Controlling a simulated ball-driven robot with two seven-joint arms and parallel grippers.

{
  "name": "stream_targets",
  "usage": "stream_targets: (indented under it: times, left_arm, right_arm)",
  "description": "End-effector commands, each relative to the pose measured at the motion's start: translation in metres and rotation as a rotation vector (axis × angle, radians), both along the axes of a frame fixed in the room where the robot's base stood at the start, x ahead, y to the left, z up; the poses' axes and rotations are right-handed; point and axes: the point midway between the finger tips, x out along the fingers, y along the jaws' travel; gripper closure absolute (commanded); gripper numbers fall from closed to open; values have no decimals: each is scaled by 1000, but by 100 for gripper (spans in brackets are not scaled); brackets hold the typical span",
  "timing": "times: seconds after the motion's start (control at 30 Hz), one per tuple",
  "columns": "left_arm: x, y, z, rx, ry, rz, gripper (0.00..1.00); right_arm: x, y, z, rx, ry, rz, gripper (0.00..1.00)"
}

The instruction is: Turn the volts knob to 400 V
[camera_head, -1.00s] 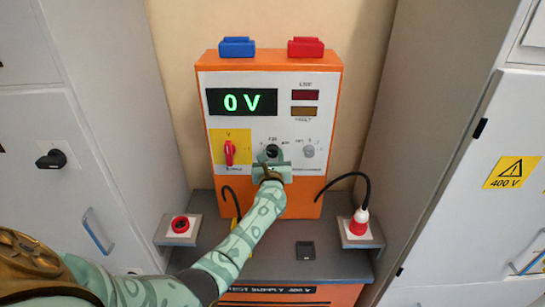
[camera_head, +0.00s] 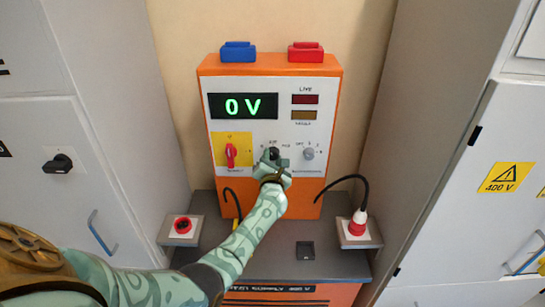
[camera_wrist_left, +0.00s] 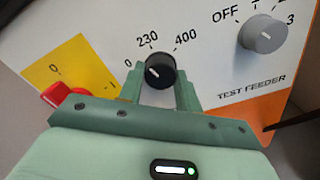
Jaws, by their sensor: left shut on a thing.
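The volts knob (camera_head: 273,153) is a small black dial on the white front panel of the orange test supply (camera_head: 330,125). In the left wrist view the knob (camera_wrist_left: 160,71) has 0, 230 and 400 printed around it, and its white mark points to the upper left, nearest the 0 side. The display (camera_head: 244,106) reads 0 V. My left gripper (camera_wrist_left: 160,88) has its green fingers on both sides of the knob and is shut on it; it partly covers the knob in the head view. My right gripper is out of view.
A red switch (camera_head: 231,155) on a yellow plate is left of the knob. A grey test feeder knob (camera_head: 308,153) is right of it. Grey cabinets stand on both sides.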

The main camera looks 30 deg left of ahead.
Motion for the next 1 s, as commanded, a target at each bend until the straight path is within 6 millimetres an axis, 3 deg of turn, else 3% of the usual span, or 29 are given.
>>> stream_targets:
  times: [1.0]
  left_arm:
    - [-1,0,2,820,506,-3,89]
  right_arm:
    - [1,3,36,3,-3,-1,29]
